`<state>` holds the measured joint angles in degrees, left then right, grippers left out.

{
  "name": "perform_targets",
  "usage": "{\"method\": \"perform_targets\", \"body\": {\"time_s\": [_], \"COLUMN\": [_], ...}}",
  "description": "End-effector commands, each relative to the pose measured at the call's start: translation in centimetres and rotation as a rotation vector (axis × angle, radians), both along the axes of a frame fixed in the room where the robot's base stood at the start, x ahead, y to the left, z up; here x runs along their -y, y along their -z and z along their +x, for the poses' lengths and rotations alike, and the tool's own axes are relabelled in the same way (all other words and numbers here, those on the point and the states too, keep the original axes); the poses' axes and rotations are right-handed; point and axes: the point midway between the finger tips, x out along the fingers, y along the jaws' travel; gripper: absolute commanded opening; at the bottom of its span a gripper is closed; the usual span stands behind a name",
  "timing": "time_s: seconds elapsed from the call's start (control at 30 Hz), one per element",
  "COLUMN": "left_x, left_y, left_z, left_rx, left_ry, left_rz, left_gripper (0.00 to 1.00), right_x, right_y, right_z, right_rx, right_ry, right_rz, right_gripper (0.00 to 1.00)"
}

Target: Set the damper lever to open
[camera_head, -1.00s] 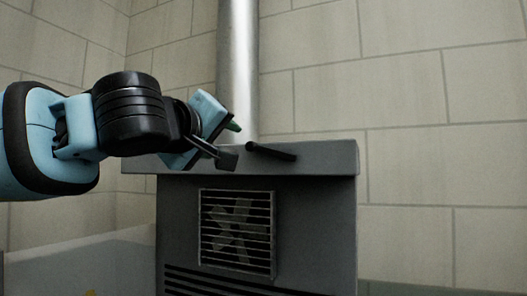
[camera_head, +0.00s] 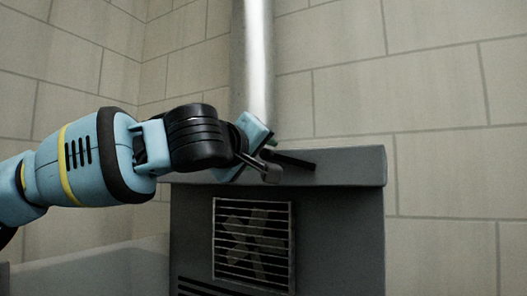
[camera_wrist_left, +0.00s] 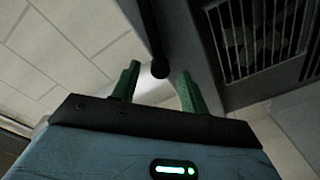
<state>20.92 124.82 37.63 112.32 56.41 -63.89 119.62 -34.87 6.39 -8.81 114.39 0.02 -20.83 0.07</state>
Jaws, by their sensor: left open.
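The damper lever (camera_head: 293,160) is a thin black rod on top of the grey heater cabinet (camera_head: 340,205), near the foot of the metal flue pipe (camera_head: 254,70). My left gripper (camera_head: 271,146) is at the lever's left end, over the cabinet's top edge. In the left wrist view the lever (camera_wrist_left: 150,30) comes down from the top and ends in a round knob. The knob lies in the picture between the two green fingers of my open left gripper (camera_wrist_left: 159,78). I see no contact between fingers and knob. My right gripper is not in view.
A barred grille (camera_head: 252,243) with a fan behind it is in the cabinet front. The tiled wall (camera_head: 440,90) stands behind the cabinet. A low pale surface (camera_head: 90,268) is at the lower left. Free room shows above the cabinet top on the right.

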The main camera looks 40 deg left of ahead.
Motion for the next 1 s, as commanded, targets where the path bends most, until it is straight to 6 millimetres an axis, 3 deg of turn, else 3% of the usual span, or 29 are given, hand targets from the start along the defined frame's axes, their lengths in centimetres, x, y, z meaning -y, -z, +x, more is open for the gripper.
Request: {"method": "perform_targets", "body": {"time_s": [0.23,0.6,0.93,1.0], "left_x": [-1.0,-1.1,-1.1,-1.1], "left_y": [-0.1,0.0,0.0,0.0], "left_z": [2.3,2.8,2.8,2.8], "left_rx": [0.001,0.000,0.000,0.000], "left_ry": [-0.001,-0.001,-0.001,-0.001], "left_rz": [0.001,0.001,0.001,0.001], "left_gripper": [0.44,0.43,0.00,0.00], "right_x": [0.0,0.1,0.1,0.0], "right_y": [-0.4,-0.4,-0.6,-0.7], "right_z": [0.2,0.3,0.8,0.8], "right_rx": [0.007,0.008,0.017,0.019], "right_ry": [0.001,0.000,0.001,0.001], "right_rz": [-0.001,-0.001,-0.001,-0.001], "right_gripper": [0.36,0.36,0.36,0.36]}}
